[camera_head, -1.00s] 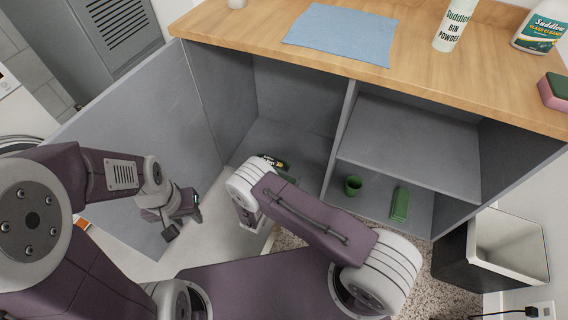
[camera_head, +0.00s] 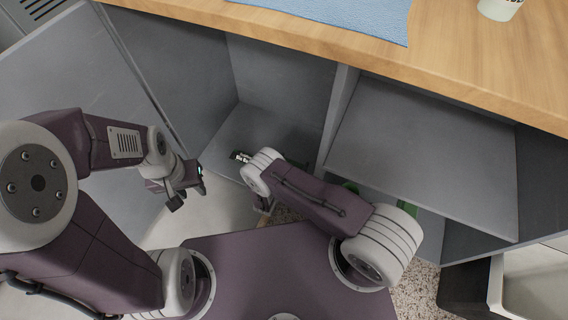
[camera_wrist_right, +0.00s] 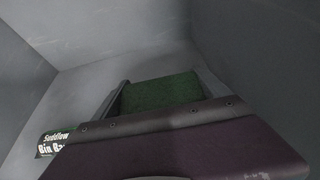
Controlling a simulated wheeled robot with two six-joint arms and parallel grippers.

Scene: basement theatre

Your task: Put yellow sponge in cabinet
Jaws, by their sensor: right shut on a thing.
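My right gripper (camera_wrist_right: 163,88) is shut on a block with a green face (camera_wrist_right: 160,92), which looks like the sponge's scouring side. No yellow shows on it. In the head view my right forearm hides most of this gripper and the block. The grey cabinet (camera_head: 268,82) stands open in front of me. The right gripper reaches toward its left compartment, and grey panels fill the right wrist view. I cannot tell whether the block touches a panel. My left gripper (camera_head: 184,190) is open and empty, left of the compartment, in front of the open door (camera_head: 85,90).
A black bin bag pack (camera_head: 240,157) lies in the left compartment, and also shows left of the gripper in the wrist view (camera_wrist_right: 50,143). A divider (camera_head: 338,110) and shelf (camera_head: 420,150) bound the right side. The wooden counter (camera_head: 460,50) overhangs above; a bin (camera_head: 530,280) stands right.

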